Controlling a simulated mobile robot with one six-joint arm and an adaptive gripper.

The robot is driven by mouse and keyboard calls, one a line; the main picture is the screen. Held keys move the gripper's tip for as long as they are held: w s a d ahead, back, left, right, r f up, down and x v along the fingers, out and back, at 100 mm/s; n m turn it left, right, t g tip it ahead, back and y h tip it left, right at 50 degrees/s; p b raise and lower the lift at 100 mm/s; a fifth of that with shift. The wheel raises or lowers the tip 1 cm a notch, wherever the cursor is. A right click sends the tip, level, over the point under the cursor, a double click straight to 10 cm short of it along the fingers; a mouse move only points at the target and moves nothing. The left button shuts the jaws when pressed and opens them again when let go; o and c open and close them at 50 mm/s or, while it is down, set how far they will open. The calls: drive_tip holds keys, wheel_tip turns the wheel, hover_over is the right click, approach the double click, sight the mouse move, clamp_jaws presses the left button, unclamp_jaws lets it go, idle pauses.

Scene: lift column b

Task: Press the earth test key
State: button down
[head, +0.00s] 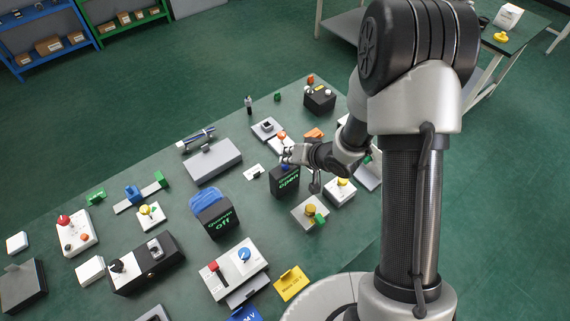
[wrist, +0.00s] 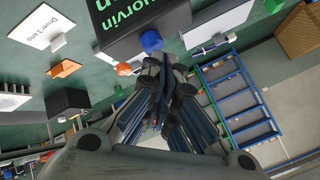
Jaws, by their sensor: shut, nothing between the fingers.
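No label reading "earth test" can be made out in either view, so I cannot tell which control is that key. My gripper (head: 287,158) is shut and empty, at the top of a black box (head: 285,184) with green lettering that includes "open". A blue button (head: 285,168) shows on this box just below my fingertips. In the wrist view my shut fingers (wrist: 168,68) point at the blue button (wrist: 151,41), which stands out from the dark box (wrist: 150,18) with green text. Whether the fingertips touch the button I cannot tell.
Around it on the green table (head: 165,175) stand a black box reading "off" (head: 217,218), a box with a yellow button (head: 341,190), a grey block (head: 212,160) and a white panel with a blue knob (head: 236,268).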

drive_tip(key=shift+f, duration=0.5)
drive_tip(key=shift+r, duration=0.1)
idle(0.5)
drive_tip(key=shift+r+p, duration=0.8)
drive_tip(key=shift+r, duration=0.1)
wheel_tip(320, 180, up, 5)
drive_tip(key=p, duration=0.5)
idle(0.5)
